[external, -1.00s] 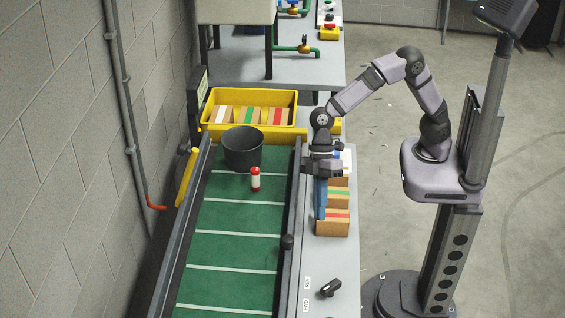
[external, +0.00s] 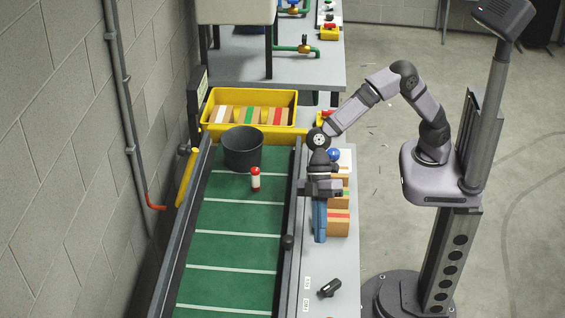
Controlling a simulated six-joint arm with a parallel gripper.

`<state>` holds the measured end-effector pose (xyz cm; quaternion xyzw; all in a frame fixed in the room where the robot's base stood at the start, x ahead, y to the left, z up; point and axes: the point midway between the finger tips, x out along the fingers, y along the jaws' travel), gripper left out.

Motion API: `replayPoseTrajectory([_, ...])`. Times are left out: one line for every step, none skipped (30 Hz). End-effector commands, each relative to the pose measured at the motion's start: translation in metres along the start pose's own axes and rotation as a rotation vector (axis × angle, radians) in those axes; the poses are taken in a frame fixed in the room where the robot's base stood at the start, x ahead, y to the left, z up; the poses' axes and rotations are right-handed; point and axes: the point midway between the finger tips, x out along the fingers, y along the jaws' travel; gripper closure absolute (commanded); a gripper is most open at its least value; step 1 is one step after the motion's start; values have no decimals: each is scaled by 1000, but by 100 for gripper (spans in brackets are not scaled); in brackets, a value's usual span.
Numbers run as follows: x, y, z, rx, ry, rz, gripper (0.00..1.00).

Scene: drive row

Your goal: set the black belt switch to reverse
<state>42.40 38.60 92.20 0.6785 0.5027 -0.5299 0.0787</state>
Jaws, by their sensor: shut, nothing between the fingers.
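The black belt switch (external: 329,288) is a small dark knob with a handle on the grey side table, at the bottom of the external view. Two small white labels lie to its left; their print is too small to read. The knob's handle points up and to the right. My gripper (external: 319,240) has long blue fingers pointing down and is shut, with nothing between them. It is beside the cardboard boxes, farther up the picture than the switch and apart from it.
Boxes with coloured stripes (external: 339,222) stand just right of my gripper. The green belt (external: 235,255) runs on the left, carrying a dark bucket (external: 243,148) and a red-and-white cylinder (external: 255,179). A black knob (external: 288,242) sits on the belt's rail. A yellow crate (external: 215,96) is behind.

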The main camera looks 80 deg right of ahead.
Motion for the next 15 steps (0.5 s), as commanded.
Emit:
replayPoseTrajectory([7, -1, 1, 1, -4, -1, 100])
replayPoseTrajectory([12, -1, 1, 0, -4, -1, 100])
replayPoseTrajectory([19, -1, 1, -1, -5, -2, 100])
replayPoseTrajectory([24, -1, 1, 0, -5, -2, 100])
replayPoseTrajectory([29, -1, 1, 1, -5, -1, 100])
replayPoseTrajectory([36, -1, 1, 1, -6, -1, 100])
replayPoseTrajectory([42, -1, 1, 1, -5, -1, 100])
replayPoseTrajectory([48, -1, 1, 0, -5, -2, 100])
replayPoseTrajectory([55, -1, 1, 0, -6, -1, 100])
replayPoseTrajectory([60, -1, 1, 0, -5, 0, 100])
replayPoseTrajectory([66, -1, 1, 1, -5, -1, 100])
replayPoseTrajectory([73, -1, 1, 0, -4, -1, 100])
replayPoseTrajectory([78, -1, 1, -1, -5, 0, 100])
replayPoseTrajectory([82, -1, 1, 0, -4, 0, 100])
replayPoseTrajectory([83, -8, -1, -2, -3, -1, 100])
